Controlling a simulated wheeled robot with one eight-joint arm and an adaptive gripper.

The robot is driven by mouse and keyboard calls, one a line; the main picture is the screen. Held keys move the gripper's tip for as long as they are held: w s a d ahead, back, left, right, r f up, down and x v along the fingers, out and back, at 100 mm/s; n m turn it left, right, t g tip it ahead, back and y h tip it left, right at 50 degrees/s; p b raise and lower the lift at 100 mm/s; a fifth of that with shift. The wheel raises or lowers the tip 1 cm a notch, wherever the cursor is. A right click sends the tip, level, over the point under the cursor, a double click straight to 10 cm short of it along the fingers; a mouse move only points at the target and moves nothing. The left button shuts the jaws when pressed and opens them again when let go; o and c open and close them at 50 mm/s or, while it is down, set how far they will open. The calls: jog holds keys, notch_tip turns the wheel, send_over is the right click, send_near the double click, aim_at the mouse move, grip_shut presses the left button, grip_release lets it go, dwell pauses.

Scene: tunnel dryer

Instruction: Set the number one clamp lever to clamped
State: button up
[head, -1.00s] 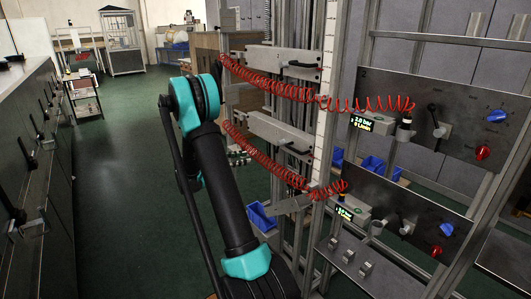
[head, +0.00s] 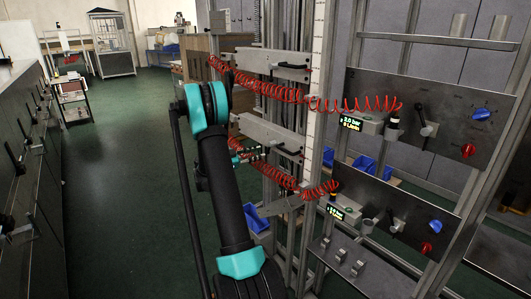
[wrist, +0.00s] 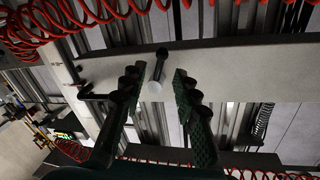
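My gripper (wrist: 158,80) is open in the wrist view, with its two dark ribbed fingers apart. A short lever (wrist: 157,72) with a black upper part and a pale round end shows between the fingers, in front of a light grey bar (wrist: 215,62). I cannot tell whether the fingers touch it. In the head view, the upper grey bar (head: 265,62) and the lower grey bar (head: 262,132) each carry a black handle, the upper handle (head: 293,66) and the lower handle (head: 288,151). My gripper is mostly hidden by my arm, beside the lower bar.
Red coiled hoses (head: 350,104) hang across the bars and also cross the wrist view (wrist: 75,18). Two dark control panels (head: 440,85) with knobs and small levers stand at the right. A dark cabinet row (head: 30,170) is at the left, with clear green floor (head: 125,190) between.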

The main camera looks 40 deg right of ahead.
aim_at(268, 151)
jog(key=shift+s+d, duration=0.15)
jog(key=shift+d, duration=1)
jog(key=shift+s+d, duration=0.15)
jog(key=shift+d, duration=0.95)
grip_shut()
